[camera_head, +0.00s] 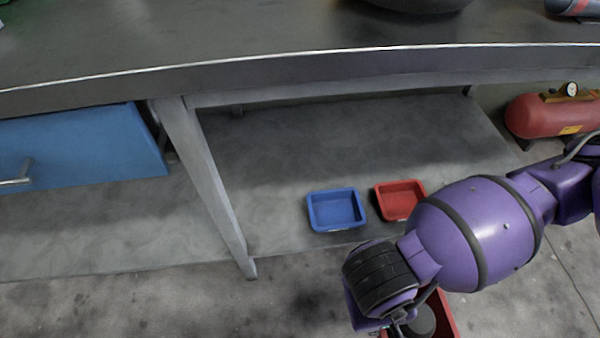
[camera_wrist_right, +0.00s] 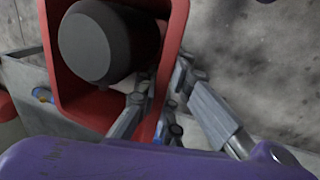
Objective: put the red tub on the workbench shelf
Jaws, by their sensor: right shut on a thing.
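My right arm comes in from the right in the head view, and its gripper (camera_head: 398,318) is low, in front of the workbench shelf (camera_head: 270,150). The right wrist view shows the gripper (camera_wrist_right: 166,88) shut on the side wall of a red tub (camera_wrist_right: 57,45). A dark grey rounded cylinder (camera_wrist_right: 95,45) is inside this tub. The tub's edge (camera_head: 446,318) shows at the bottom of the head view, partly hidden by my arm. I cannot tell whether it touches the floor. Another red tub (camera_head: 400,200) sits on the shelf. My left gripper is out of view.
A blue tub (camera_head: 336,210) stands on the shelf, left of the shelf's red tub. A bench leg (camera_head: 205,180) and a blue drawer (camera_head: 80,150) are farther left. The bench top (camera_head: 250,30) overhangs the shelf. A red compressor (camera_head: 550,115) is at the right. The shelf behind the tubs is bare.

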